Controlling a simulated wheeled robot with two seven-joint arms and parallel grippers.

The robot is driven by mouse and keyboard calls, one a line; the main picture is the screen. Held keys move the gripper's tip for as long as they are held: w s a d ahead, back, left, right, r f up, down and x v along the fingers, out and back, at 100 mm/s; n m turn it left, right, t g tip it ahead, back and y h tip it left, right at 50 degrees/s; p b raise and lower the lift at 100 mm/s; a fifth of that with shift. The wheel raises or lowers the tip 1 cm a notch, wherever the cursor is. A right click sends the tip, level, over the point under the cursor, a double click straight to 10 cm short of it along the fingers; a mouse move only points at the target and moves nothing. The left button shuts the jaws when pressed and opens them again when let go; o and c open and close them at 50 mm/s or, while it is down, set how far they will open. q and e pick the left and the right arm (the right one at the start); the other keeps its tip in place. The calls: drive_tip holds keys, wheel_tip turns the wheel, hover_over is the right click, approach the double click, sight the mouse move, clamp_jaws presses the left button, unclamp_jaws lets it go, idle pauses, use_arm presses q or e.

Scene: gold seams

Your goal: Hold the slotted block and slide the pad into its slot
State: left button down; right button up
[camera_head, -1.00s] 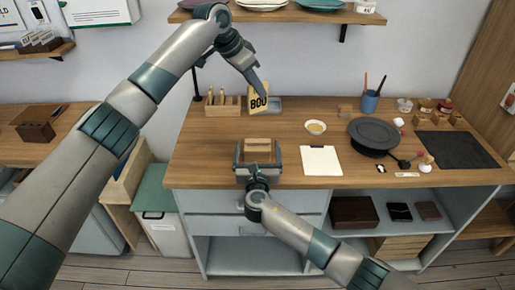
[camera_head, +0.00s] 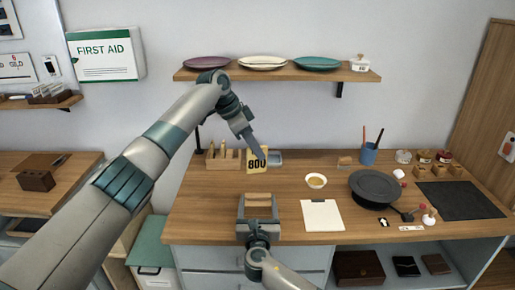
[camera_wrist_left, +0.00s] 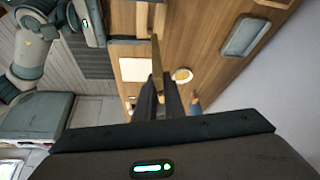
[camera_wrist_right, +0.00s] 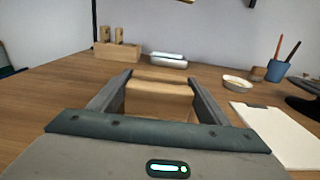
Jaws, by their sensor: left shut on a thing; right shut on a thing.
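My left gripper (camera_head: 258,153) is shut on a thin yellow pad (camera_head: 257,165) with dark characters. It holds the pad above the back of the bench, roughly upright. In the left wrist view the pad (camera_wrist_left: 156,55) shows almost edge-on between the fingers. The slotted block (camera_head: 258,201), light wood, is at the bench's front edge, between the fingers of my right gripper (camera_head: 258,206), which is shut on it. In the right wrist view the block (camera_wrist_right: 160,88) spans the fingers. The pad is behind the block and apart from it.
A wooden holder (camera_head: 222,160) and a grey tray (camera_head: 276,157) stand behind the pad. A white bowl (camera_head: 316,181), a clipboard (camera_head: 322,215) and a dark round plate (camera_head: 375,188) lie to the right. Bench space between block and pad is clear.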

sight(256, 157)
use_arm(q)
drive_tip(key=shift+s+d+f+m+g+h, duration=0.1)
drive_tip(key=shift+f+m+g, duration=0.15)
drive_tip(key=shift+f+m, duration=0.25)
drive_tip(key=shift+s+f+m+g+h, duration=0.1)
drive_tip(key=shift+s+f+m+g, duration=0.1)
drive_tip(key=shift+f+m, duration=0.25)
drive_tip(key=shift+s+d+f+m+g+h, duration=0.1)
drive_tip(key=shift+f+m+g, duration=0.15)
drive_tip(key=shift+f+m, duration=0.25)
drive_tip(key=shift+r, duration=0.1)
drive_tip(key=shift+a, duration=0.1)
wheel_tip(256, 157, down, 7)
drive_tip(key=shift+r, duration=0.15)
drive_tip(key=shift+f, duration=2.45)
idle(3.4)
